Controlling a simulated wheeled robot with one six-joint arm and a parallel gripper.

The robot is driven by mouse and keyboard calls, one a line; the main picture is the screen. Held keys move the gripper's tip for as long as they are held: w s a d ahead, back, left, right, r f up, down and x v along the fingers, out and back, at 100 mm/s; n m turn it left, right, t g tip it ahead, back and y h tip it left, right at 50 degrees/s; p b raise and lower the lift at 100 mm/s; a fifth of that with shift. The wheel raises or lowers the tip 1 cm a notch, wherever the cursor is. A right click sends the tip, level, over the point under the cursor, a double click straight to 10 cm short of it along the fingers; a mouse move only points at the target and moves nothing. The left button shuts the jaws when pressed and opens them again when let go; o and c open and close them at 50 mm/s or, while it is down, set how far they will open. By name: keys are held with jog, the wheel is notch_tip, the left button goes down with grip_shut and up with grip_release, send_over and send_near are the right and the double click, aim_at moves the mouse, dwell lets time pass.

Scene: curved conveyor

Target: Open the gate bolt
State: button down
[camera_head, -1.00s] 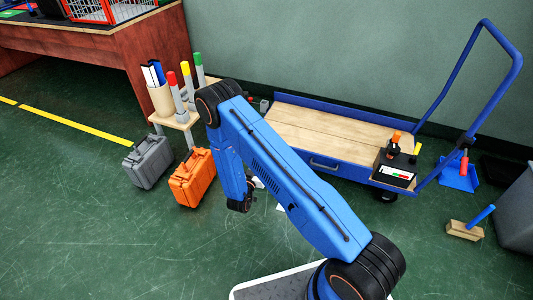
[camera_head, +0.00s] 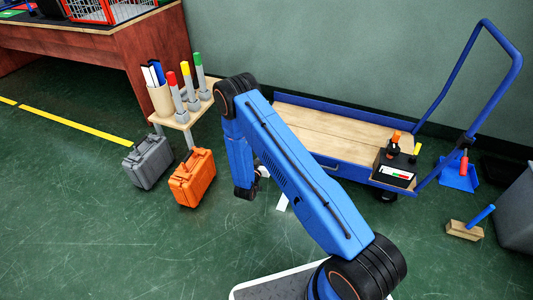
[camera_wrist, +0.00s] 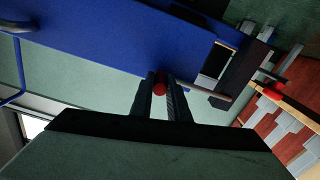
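In the wrist view, a small red knob (camera_wrist: 159,89) shows between the two dark fingertips of my gripper (camera_wrist: 160,84), in front of a blue panel (camera_wrist: 100,45). The fingers are close together with the knob filling the narrow gap, and I cannot tell whether they grip it. To the right a metal rod (camera_wrist: 208,92) runs to a dark block (camera_wrist: 240,66). In the head view, my arm hides the gripper and the knob. I cannot tell the bolt's state.
A blue platform cart (camera_head: 330,130) with a wooden deck stands against the wall. Orange (camera_head: 193,180) and grey (camera_head: 148,162) cases stand on the floor left of my arm. A small wooden stand (camera_head: 178,118) carries colour-topped posts. The front left floor is clear.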

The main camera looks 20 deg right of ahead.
jog(key=shift+s+d, duration=1.35)
jog(key=shift+d, duration=0.3)
jog(key=c, duration=1.7)
grip_release()
jog(key=v, duration=1.7)
jog(key=shift+s+a, duration=0.1)
jog(key=shift+s, duration=0.05)
